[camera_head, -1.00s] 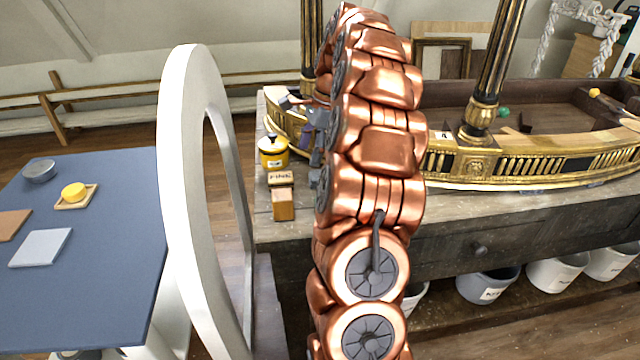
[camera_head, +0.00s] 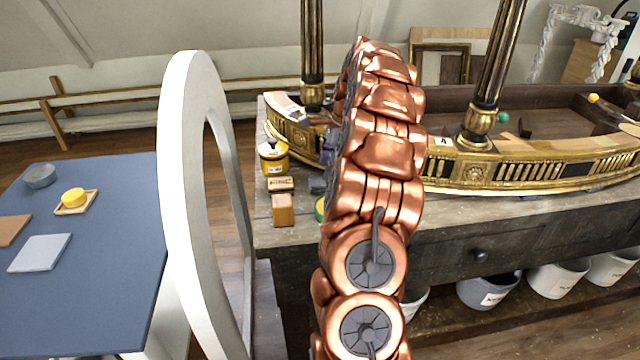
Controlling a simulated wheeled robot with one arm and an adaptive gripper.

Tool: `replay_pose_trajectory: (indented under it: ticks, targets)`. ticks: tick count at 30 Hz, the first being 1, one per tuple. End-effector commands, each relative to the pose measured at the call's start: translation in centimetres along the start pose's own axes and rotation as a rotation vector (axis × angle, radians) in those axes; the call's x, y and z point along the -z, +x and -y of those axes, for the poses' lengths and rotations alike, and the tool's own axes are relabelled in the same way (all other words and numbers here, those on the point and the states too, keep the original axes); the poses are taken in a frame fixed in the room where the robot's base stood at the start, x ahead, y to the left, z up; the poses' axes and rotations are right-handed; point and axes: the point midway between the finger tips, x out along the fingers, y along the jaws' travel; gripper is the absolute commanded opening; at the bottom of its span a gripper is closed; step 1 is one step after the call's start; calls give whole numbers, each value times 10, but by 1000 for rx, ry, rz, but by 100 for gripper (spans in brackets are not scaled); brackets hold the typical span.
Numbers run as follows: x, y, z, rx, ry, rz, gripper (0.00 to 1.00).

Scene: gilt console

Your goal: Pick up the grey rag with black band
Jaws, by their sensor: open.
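I cannot make out a grey rag with a black band for certain. A small grey patch (camera_head: 318,186) shows at the left edge of my copper arm, on the grey wooden bench; I cannot tell if it is cloth. My arm stands upright in the middle of the view and hides much of the bench behind it. My gripper is hidden behind the arm, so its fingers and any contact do not show.
The gilt console (camera_head: 520,172) lies on the bench (camera_head: 470,212). A yellow tin (camera_head: 273,157) and wooden blocks (camera_head: 282,210) stand left of my arm. The blue table (camera_head: 110,235) holds a pale grey square (camera_head: 40,253). White tubs (camera_head: 557,280) stand below the bench.

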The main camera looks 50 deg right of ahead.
Motion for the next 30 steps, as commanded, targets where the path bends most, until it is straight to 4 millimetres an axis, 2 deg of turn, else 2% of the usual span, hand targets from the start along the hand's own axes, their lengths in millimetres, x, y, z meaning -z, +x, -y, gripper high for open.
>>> replay_pose_trajectory:
  ticks: [9, 17, 27, 30]
  targets:
    - [0, 36, 0, -5, 0, 1, 71]
    - [0, 40, 0, -3, 0, 0, 71]
    - [0, 40, 0, -3, 0, 0, 35]
    - [0, 40, 0, -3, 0, 0, 34]
